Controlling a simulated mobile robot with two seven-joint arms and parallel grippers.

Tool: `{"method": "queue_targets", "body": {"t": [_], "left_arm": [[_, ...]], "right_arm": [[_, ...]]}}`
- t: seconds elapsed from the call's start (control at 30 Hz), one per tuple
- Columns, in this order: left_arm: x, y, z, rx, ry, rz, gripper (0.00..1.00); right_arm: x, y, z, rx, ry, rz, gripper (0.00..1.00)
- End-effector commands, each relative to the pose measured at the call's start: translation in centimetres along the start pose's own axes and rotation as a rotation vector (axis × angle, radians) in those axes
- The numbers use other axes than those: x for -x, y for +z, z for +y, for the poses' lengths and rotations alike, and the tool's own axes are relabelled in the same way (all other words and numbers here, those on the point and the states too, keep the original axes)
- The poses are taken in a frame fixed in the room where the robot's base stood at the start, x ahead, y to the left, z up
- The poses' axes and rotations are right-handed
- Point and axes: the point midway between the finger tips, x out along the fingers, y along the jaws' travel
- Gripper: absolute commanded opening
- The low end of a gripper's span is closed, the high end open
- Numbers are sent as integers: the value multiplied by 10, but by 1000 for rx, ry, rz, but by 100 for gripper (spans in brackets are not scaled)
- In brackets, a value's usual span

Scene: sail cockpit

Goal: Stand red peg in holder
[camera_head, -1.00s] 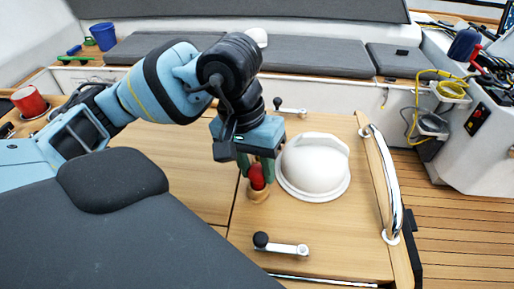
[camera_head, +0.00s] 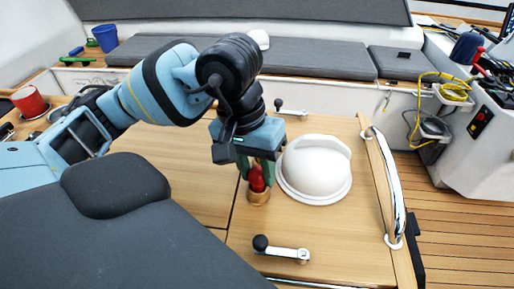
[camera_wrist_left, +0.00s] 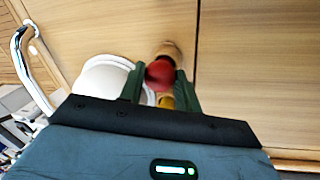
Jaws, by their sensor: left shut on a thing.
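My left gripper (camera_head: 257,174) points down and is shut on the red peg (camera_head: 257,182). The peg is upright between the fingers, with its lower part at the small round wooden holder (camera_head: 259,198) on the table top. In the left wrist view, the peg's red part (camera_wrist_left: 159,74) shows between the green fingers, with the holder (camera_wrist_left: 169,49) just beyond it. I cannot tell how deep the peg sits in the holder, because its lower end is hidden. My right gripper is in neither view.
A white dome (camera_head: 315,168) stands close to the right of the holder. A winch-like handle (camera_head: 280,250) lies in front and another (camera_head: 291,111) behind. A metal rail (camera_head: 389,185) edges the table's right side. A red mug (camera_head: 29,102) is far left.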

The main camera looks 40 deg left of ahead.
Motion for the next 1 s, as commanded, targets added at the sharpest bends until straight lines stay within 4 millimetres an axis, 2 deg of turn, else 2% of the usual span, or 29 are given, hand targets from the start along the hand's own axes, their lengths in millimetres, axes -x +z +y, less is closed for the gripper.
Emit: {"method": "queue_targets", "body": {"t": [0.3,0.33,0.5,0.7,0.87,1.0], "left_arm": [[0,0,0,-1,0,1,11],[0,0,0,-1,0,0,34],[0,0,0,-1,0,0,57],[0,0,0,-1,0,0,58],[0,0,0,-1,-1,0,78],[0,0,0,0,-1,0,80]], "right_arm": [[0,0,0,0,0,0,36],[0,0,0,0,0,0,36],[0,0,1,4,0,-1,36],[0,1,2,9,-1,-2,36],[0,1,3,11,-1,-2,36],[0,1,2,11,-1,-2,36]]}}
